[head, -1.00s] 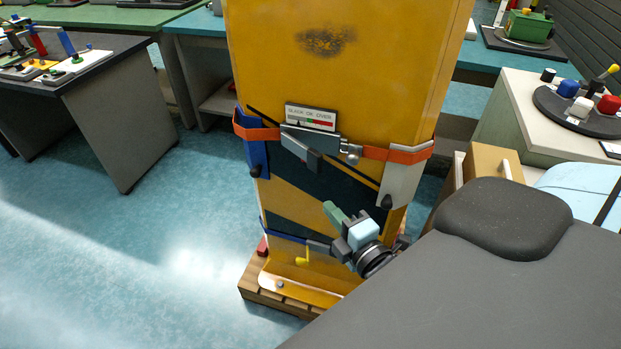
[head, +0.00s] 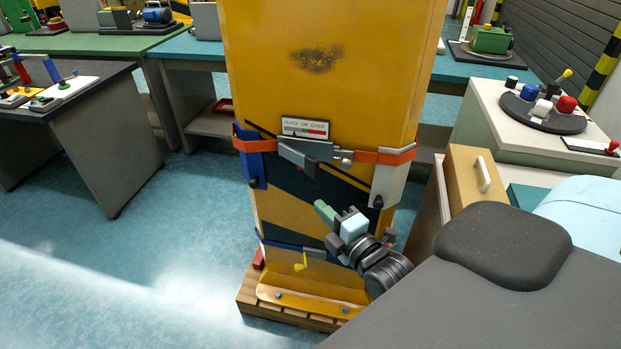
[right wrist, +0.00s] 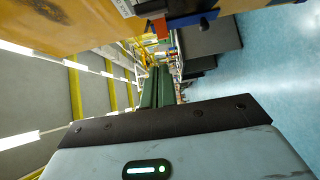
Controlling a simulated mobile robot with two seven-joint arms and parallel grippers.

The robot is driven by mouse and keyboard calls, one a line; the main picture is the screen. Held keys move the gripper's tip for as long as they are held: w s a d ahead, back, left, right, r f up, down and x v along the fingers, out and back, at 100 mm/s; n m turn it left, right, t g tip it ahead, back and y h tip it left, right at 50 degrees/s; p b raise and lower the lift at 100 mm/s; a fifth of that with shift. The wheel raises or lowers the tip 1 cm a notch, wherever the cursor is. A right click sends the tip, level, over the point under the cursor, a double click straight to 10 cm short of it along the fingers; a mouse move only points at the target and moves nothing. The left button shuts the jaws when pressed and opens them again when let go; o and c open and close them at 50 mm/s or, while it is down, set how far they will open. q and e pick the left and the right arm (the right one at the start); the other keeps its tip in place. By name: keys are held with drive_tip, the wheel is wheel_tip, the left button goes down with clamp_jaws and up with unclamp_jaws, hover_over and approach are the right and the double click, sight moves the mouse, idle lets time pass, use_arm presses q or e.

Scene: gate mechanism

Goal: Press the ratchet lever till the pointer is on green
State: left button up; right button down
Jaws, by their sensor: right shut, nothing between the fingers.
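A grey ratchet (head: 318,149) sits on an orange strap (head: 253,144) around a tall yellow cabinet (head: 372,60). Its dark lever (head: 298,159) slants down to the right across the front. A small gauge plate (head: 305,127) above it reads SLACK OK OVER and has a green and red band; its pointer is too small to make out. My right gripper (head: 322,208), with green fingers, is below and slightly right of the lever, apart from it. The fingers also show shut and empty in the right wrist view (right wrist: 157,88). My left gripper is out of view.
A lower blue strap (head: 283,243) with a yellow crank (head: 301,264) rings the cabinet, which stands on a wooden pallet (head: 290,313). Blue (head: 254,170) and white (head: 388,184) corner guards flank the ratchet. A drawer unit (head: 476,178) stands at right; the left floor is clear.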

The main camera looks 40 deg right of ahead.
sight(310, 176)
drive_tip(key=shift+d, duration=0.1)
drive_tip(key=w+d, duration=0.1)
drive_tip(key=w, duration=0.2)
drive_tip(key=w+d+p, duration=0.1)
drive_tip(key=w, duration=0.3)
drive_tip(key=w+d, duration=0.2)
drive_tip(key=w, duration=0.2)
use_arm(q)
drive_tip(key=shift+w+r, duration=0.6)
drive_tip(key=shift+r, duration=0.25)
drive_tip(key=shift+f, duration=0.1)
